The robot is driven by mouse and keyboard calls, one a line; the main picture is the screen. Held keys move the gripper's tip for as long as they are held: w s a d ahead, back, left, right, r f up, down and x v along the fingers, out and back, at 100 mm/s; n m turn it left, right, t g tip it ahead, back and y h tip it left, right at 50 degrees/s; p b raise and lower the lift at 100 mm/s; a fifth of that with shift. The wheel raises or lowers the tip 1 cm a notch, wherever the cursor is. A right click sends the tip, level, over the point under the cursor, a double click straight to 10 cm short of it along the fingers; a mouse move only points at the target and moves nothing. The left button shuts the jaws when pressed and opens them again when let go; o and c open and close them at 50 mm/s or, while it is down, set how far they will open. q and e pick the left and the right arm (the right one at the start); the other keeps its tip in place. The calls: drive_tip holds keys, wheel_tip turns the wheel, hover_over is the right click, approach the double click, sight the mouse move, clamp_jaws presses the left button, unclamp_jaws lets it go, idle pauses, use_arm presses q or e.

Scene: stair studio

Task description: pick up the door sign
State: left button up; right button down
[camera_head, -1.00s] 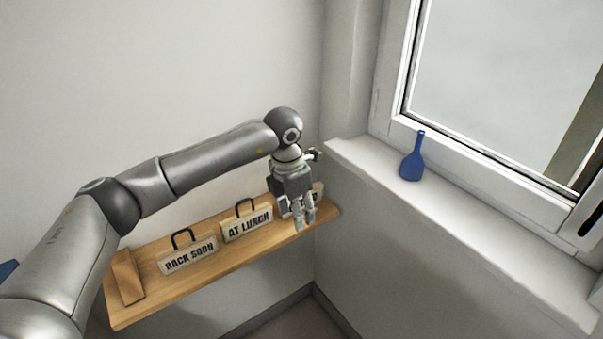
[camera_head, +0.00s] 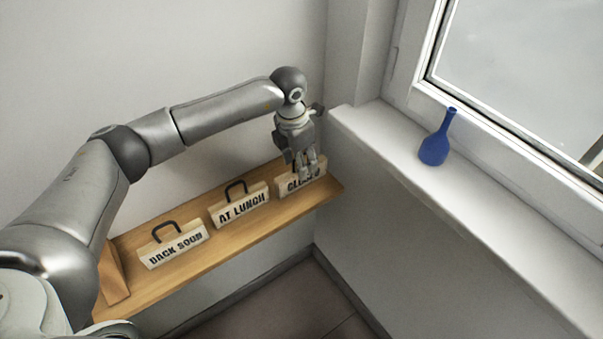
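Three door signs stand in a row on a wooden shelf (camera_head: 235,233). The "BACK SOON" sign (camera_head: 172,248) is at the left and the "AT LUNCH" sign (camera_head: 240,206) is in the middle, each with a dark loop handle on top. The "CLOSED" sign (camera_head: 290,188) is at the right end, partly hidden by my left gripper (camera_head: 308,176). The gripper points down at this sign's top and covers its handle and some letters. Whether the fingers are closed on it cannot be made out. My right gripper is not in view.
A wooden block (camera_head: 113,274) stands at the shelf's left end. A blue bottle (camera_head: 435,149) stands on the white window sill (camera_head: 400,148) at the right. The wall rises behind the shelf, and the sill's wall is close to the shelf's right end.

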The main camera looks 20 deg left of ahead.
use_arm(q)
wheel_tip(320, 180, down, 4)
drive_tip(key=shift+w+d+f+p, duration=0.15)
drive_tip(key=shift+f+p, duration=0.1)
drive_tip(key=shift+p, duration=0.5)
drive_tip(key=shift+f, duration=0.25)
drive_tip(key=shift+c, duration=0.6)
drive_tip(key=c, duration=0.7)
clamp_jaws()
drive_tip(key=shift+w, duration=0.1)
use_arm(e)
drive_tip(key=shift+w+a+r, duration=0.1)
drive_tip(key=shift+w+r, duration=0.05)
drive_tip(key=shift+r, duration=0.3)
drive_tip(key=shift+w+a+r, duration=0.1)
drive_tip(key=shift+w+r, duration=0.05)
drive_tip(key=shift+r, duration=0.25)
